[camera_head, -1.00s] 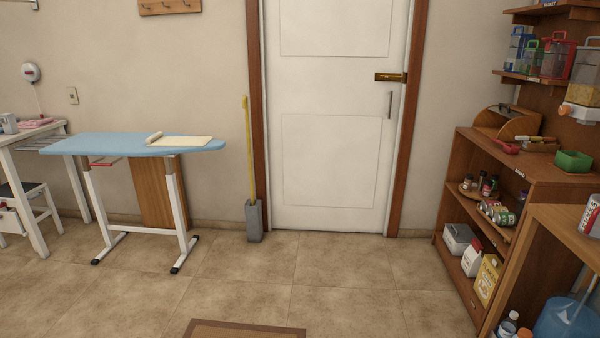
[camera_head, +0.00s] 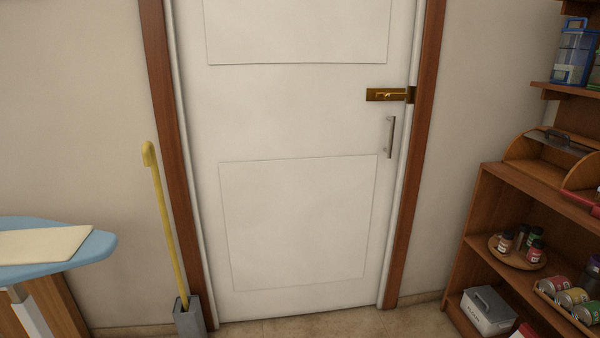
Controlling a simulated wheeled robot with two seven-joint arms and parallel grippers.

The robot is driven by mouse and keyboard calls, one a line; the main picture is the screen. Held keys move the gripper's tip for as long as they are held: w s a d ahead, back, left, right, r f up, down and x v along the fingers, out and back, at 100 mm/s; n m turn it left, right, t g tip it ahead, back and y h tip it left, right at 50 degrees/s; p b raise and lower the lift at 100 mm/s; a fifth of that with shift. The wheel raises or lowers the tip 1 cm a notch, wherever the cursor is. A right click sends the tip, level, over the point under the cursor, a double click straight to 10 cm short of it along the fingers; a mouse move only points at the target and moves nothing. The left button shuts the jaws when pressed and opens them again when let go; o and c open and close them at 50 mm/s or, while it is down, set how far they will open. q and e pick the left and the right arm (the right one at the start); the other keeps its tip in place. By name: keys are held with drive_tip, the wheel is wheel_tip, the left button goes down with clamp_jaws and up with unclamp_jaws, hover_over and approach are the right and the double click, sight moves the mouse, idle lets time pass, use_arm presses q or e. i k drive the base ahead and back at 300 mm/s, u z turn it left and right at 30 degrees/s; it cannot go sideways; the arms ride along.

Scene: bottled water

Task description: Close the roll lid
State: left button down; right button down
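A wooden box with a curved side (camera_head: 552,158) stands on top of the brown shelf unit at the right; it looks like the roll-lid box. A dark handle (camera_head: 557,140) shows near its top, and the lid seems rolled back, though I cannot make out the inside clearly. Neither of my grippers is in view.
A white door (camera_head: 295,120) with a brass latch (camera_head: 388,95) is straight ahead. The brown shelf unit (camera_head: 490,195) holds jars and cans. An ironing board (camera_head: 75,250) and a yellow-handled tool in a grey holder (camera_head: 188,315) stand left. A little floor shows before the door.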

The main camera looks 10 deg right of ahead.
sight(565, 144)
drive_tip(key=z, duration=0.65)
drive_tip(key=i, duration=2)
drive_tip(key=z, duration=1.3)
